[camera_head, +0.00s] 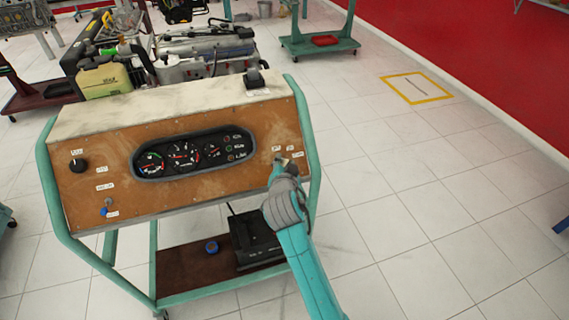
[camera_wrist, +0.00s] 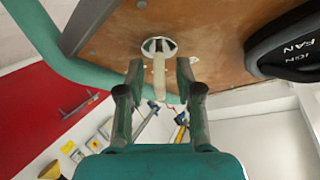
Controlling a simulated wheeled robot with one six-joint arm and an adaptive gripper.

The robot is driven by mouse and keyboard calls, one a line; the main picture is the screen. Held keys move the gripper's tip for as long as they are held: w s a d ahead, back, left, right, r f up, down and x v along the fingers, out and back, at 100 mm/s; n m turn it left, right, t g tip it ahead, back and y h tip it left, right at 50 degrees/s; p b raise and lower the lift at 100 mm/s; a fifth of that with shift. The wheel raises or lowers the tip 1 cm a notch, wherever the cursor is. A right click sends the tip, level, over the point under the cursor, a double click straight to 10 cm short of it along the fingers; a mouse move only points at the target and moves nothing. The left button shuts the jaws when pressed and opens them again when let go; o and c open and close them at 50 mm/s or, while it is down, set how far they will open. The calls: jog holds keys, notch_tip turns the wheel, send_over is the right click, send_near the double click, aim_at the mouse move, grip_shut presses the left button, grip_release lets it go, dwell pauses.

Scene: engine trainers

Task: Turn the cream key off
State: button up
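The cream key (camera_wrist: 159,76) sticks out of a round, pale-rimmed lock (camera_wrist: 150,47) in the brown panel. In the wrist view it stands between the two fingers of my gripper (camera_wrist: 158,84), with a gap visible on each side. The fingers are open and do not appear to touch it. In the head view my gripper (camera_head: 279,168) is at the right end of the brown panel (camera_head: 220,178), where a small cream bit of the key (camera_head: 284,161) shows beside the fingertips. The gripper hides most of the lock there.
The panel sits on a teal-framed trainer stand (camera_head: 50,190) with a gauge cluster (camera_head: 190,152), a black knob (camera_head: 77,165) and a blue-tipped switch (camera_head: 104,210). A black battery-like box (camera_head: 252,240) is on the lower shelf.

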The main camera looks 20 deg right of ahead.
grip_shut()
jog(key=shift+n, duration=0.3)
jog(key=n+t+y, duration=0.1)
jog(key=n, duration=0.2)
jog(key=shift+n+y, duration=0.4)
jog(key=shift+n+t+y, duration=0.15)
jog(key=shift+n+y, duration=0.5)
jog(key=shift+n, duration=0.7)
jog(key=shift+n+t+y, duration=0.15)
jog(key=shift+n+y, duration=0.5)
jog(key=shift+n, duration=0.7)
